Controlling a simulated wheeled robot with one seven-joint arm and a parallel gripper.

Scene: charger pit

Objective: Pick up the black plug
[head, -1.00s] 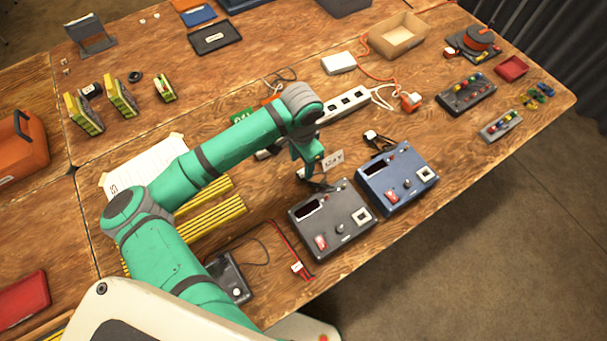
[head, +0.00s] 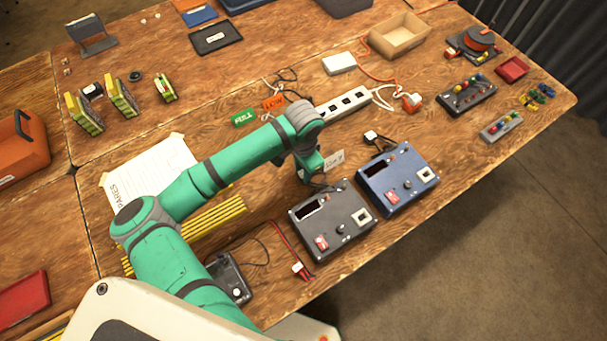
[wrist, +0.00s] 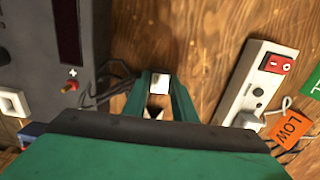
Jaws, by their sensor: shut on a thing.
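My gripper (wrist: 159,92) is shut on a small plug (wrist: 160,82) in the wrist view. The plug's pale end face shows between the fingertips, and the fingers hide most of its body. Dark cables (wrist: 100,95) run beside it towards the grey box (wrist: 70,110). In the head view my gripper (head: 316,184) hangs just behind the grey box (head: 333,222), and the held plug is hidden there. Another plug (head: 371,137) with a pale face and a black cable lies behind the blue box (head: 398,178). I cannot tell whether the held plug touches the table.
A white power strip (head: 343,104) lies behind my gripper, with an orange tag (head: 274,102) and a green tag (head: 243,118) to its left. Yellow-black strips (head: 205,225) lie left of the grey box. A grey tag (head: 334,160) is close by my gripper.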

